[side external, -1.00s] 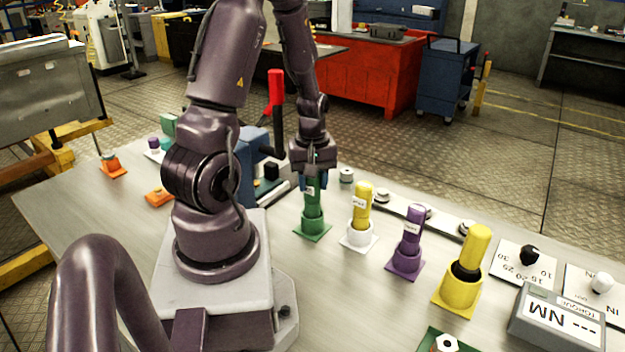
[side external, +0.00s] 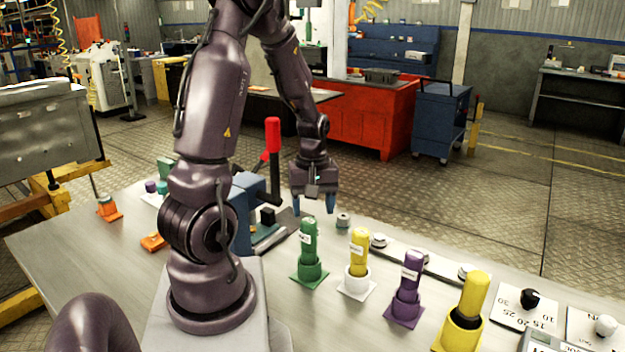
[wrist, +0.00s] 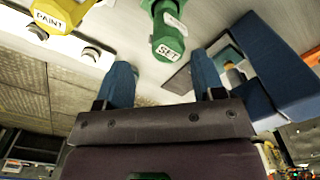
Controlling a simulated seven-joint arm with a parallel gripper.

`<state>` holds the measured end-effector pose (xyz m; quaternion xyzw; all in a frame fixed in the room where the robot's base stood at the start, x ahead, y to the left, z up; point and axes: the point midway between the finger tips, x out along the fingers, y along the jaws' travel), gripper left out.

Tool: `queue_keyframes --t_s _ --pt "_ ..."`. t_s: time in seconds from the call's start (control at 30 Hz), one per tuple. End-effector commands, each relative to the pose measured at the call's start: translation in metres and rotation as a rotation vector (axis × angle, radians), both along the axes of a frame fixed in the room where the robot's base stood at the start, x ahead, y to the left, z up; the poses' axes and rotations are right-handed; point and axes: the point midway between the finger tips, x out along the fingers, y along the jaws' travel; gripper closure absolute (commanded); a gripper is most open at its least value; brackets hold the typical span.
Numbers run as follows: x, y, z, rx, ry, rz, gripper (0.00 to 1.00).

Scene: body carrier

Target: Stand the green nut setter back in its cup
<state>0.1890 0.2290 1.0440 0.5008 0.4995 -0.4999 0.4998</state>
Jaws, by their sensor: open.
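The green nut setter (side external: 308,238) stands upright in its green cup (side external: 309,272) on the table. In the wrist view the setter (wrist: 168,35) shows its white "SET" label beyond my fingertips. My gripper (side external: 314,208) is open and empty. It hangs above and behind the setter, clear of it, with its blue fingers apart. In the wrist view the two fingers (wrist: 163,75) show with nothing between them.
To the right stand a yellow "PAINT" tool (side external: 359,247) in a white cup, a purple tool (side external: 410,274) and a larger yellow tool (side external: 474,300). A blue press (side external: 243,190) with a red handle stands to the left. A small grey knob (side external: 343,220) sits close to my gripper.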

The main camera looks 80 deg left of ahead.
Motion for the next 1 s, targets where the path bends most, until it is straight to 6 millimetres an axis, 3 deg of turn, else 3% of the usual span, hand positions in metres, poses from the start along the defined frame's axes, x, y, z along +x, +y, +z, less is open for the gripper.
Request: queue_keyframes --t_s 0.03,0.2,0.43,0.53,0.67,0.77,0.9,1.0 --pt "0.001 0.001 0.014 0.007 -0.006 -0.001 0.38" --pt "0.001 0.001 0.048 0.004 -0.004 -0.001 0.38" --pt "0.001 -0.001 0.071 0.003 -0.003 -0.007 0.38" --pt "0.010 -0.015 0.084 0.019 -0.028 -0.095 0.38" --pt "0.031 -0.063 0.114 0.078 -0.109 -0.399 0.38" --pt "0.039 -0.115 0.140 0.147 -0.188 -0.717 0.38" --pt "0.031 -0.177 0.165 0.250 -0.286 -1.123 0.38" --pt "0.020 -0.206 0.175 0.316 -0.339 -1.337 0.38"
